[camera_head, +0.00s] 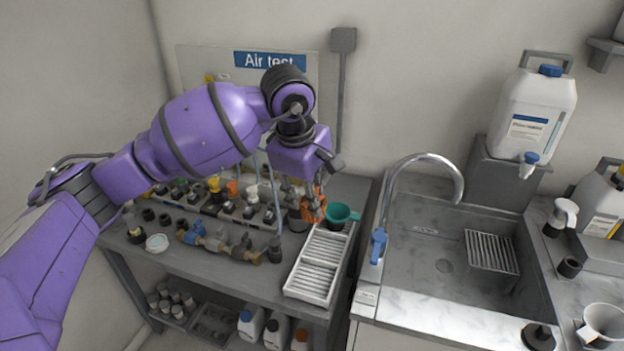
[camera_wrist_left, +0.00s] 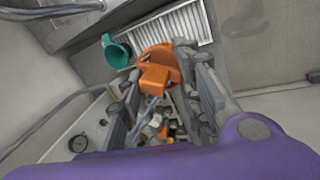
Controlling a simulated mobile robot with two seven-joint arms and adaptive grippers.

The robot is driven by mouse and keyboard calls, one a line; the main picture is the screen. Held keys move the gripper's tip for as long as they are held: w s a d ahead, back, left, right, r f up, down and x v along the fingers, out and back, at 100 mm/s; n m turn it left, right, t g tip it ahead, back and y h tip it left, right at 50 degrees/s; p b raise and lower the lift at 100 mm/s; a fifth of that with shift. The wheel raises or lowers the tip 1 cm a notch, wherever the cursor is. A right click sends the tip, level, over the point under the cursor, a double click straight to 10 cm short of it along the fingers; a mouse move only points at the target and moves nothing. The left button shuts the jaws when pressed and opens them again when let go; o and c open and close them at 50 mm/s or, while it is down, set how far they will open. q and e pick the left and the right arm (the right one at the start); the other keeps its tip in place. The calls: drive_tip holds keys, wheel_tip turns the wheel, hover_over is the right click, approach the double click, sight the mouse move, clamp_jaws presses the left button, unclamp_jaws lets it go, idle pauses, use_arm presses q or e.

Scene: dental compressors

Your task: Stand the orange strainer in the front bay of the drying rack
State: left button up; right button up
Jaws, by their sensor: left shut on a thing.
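The orange strainer (camera_head: 316,208) is between the fingers of my left gripper (camera_head: 305,203), which is shut on it. In the left wrist view, the orange strainer (camera_wrist_left: 157,72) shows clearly between the two fingers of my left gripper (camera_wrist_left: 158,68). The white drying rack (camera_head: 314,268) with its slats stands on the bench, to the lower right of the gripper. It also shows beyond the strainer in the left wrist view (camera_wrist_left: 178,28). My gripper partly hides the strainer in the head view, and I cannot tell whether it touches the rack. My right gripper is out of view.
A teal funnel-like piece (camera_head: 340,214) is at the rack's far end, close beside the strainer. Valves and fittings (camera_head: 218,241) crowd the bench to the left. A sink (camera_head: 440,265) with a curved tap (camera_head: 425,160) lies to the right.

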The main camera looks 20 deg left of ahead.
use_arm(q)
wheel_tip(320, 180, down, 21)
drive_tip(key=b, duration=0.8)
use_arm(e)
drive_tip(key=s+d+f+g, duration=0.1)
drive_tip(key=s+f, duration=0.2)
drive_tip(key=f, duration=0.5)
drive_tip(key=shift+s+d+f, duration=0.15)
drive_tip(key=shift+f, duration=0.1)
use_arm(q)
drive_tip(key=shift+r, duration=0.1)
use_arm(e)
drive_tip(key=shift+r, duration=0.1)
use_arm(q)
drive_tip(key=shift+f, duration=0.2)
drive_tip(key=shift+s+f+b, duration=0.2)
drive_tip(key=shift+f+b, duration=0.55)
drive_tip(key=shift+f, duration=0.4)
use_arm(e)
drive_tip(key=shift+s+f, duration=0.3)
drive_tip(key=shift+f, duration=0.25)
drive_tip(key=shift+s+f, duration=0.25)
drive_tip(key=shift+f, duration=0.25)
